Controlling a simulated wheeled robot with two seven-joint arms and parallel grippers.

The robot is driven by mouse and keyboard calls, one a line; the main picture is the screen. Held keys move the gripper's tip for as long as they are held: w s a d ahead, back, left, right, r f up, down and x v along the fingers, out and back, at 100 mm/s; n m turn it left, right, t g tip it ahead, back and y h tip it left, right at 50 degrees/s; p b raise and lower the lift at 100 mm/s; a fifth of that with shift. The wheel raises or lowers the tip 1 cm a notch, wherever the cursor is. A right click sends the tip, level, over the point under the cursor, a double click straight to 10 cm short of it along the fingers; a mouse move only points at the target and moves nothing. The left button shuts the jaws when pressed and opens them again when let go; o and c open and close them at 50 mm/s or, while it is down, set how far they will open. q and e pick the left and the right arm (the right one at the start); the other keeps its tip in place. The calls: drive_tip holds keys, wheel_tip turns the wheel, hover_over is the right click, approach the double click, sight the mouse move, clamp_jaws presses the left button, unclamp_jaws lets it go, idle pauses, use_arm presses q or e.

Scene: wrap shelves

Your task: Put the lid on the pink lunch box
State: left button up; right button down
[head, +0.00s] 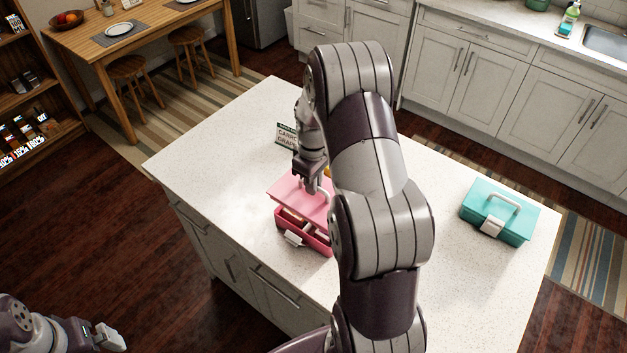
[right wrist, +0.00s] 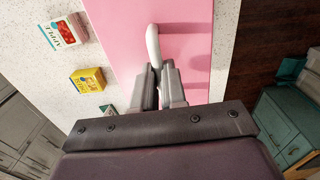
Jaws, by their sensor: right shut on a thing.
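The pink lunch box (head: 289,220) stands on the white island, with a white latch on its front and some contents showing below the lid. The pink lid (head: 287,190) is over the box, with a visible gap at the front, so it is not flush. My right gripper (head: 313,187) is shut on the lid's white handle. In the right wrist view my right gripper (right wrist: 158,88) holds the handle (right wrist: 153,45) above the pink lid (right wrist: 190,20). My arm hides the right part of the box and lid. My left gripper (head: 108,338) is at the lower left, away from the island; its fingers are unclear.
A teal lunch box (head: 500,212) with a closed lid stands on the right of the island top (head: 225,135). A small card with words (head: 286,134) stands behind the pink box. The right wrist view shows an apple carton (right wrist: 65,33) and a yellow carton (right wrist: 88,79) beside the lid.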

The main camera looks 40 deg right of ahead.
sight(314, 198)
drive_tip(key=shift+s+d+f, duration=0.1)
drive_tip(key=shift+s+f, duration=0.15)
drive_tip(key=shift+f, duration=0.15)
drive_tip(key=f+b, duration=0.3)
drive_tip(key=f, duration=0.1)
drive_tip(key=shift+w+f, duration=0.1)
drive_tip(key=shift+w, duration=0.25)
drive_tip(key=shift+f, duration=0.3)
drive_tip(key=shift+s+f+b, duration=0.1)
drive_tip(key=shift+s+b, duration=0.05)
drive_tip(key=shift+b, duration=0.15)
drive_tip(key=shift+p, duration=0.5)
